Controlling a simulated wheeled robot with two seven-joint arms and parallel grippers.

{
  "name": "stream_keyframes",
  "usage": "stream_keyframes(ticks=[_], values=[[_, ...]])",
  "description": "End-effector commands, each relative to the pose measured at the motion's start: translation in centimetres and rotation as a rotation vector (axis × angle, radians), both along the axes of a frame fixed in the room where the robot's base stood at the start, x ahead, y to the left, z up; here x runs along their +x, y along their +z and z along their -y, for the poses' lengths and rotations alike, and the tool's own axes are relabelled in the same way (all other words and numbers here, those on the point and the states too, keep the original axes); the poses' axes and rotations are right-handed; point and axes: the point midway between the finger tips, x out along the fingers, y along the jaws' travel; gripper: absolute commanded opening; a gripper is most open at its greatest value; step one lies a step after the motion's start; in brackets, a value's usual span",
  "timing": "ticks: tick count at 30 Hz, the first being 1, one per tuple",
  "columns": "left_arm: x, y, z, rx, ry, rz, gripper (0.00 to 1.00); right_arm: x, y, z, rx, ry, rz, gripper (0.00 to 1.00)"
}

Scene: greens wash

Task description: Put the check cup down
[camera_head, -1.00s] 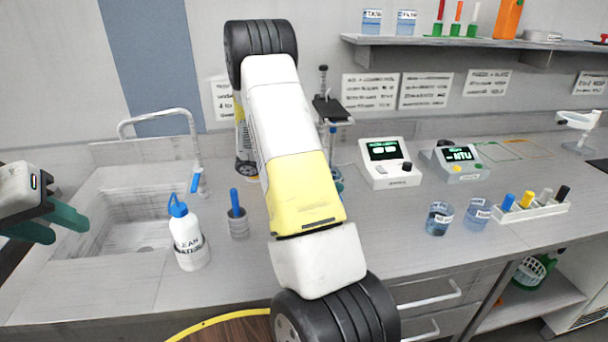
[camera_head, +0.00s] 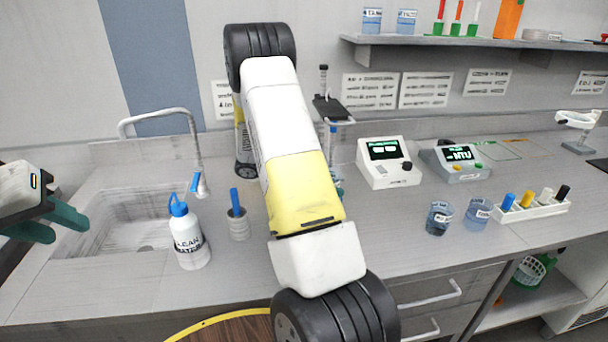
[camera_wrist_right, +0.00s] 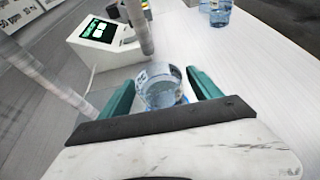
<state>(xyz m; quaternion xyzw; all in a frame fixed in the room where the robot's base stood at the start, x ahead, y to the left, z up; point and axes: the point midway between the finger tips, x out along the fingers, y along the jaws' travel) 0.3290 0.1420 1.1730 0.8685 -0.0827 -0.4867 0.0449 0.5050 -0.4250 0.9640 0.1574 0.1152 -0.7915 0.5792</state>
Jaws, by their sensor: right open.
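A clear cup (camera_wrist_right: 160,88) with blue at its base stands between the two teal fingers of my right gripper (camera_wrist_right: 163,92) in the right wrist view. The fingers are open, one on each side of it. A grey rod (camera_wrist_right: 139,25) comes down just behind the cup. In the head view my own right arm hides the right gripper and nearly all of this cup. My left gripper (camera_head: 48,224) is at the far left near the sink, with its teal fingers apart and nothing between them.
Two blue-tinted cups (camera_head: 439,218) (camera_head: 476,213) stand on the counter at the right, beside a rack (camera_head: 530,210). Two meters (camera_head: 388,165) (camera_head: 455,162) stand behind. A wash bottle (camera_head: 187,240) stands by the sink (camera_head: 140,222). A stand (camera_head: 332,108) rises behind my arm.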

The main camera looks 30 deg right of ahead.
Motion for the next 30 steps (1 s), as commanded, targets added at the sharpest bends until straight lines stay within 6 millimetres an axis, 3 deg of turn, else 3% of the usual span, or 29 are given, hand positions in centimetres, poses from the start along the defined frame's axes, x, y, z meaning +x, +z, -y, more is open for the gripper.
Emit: stream_keyframes(ticks=[15, 21, 26, 30], values=[[0.0, 0.0, 0.0, 0.000, 0.000, 0.000, 0.36, 2.7, 3.7, -8.5, 0.001, 0.002, 0.001, 0.73], [0.0, 0.0, 0.0, 0.000, 0.000, 0.000, 0.36, 3.2, 4.5, -10.3, 0.002, -0.001, 0.003, 0.73], [0.0, 0.0, 0.0, 0.000, 0.000, 0.000, 0.36, 2.2, 5.8, -10.9, 0.065, -0.043, 0.070, 0.73], [0.0, 0.0, 0.0, 0.000, 0.000, 0.000, 0.36, -0.6, 7.9, -11.9, 0.210, -0.142, 0.225, 0.73]])
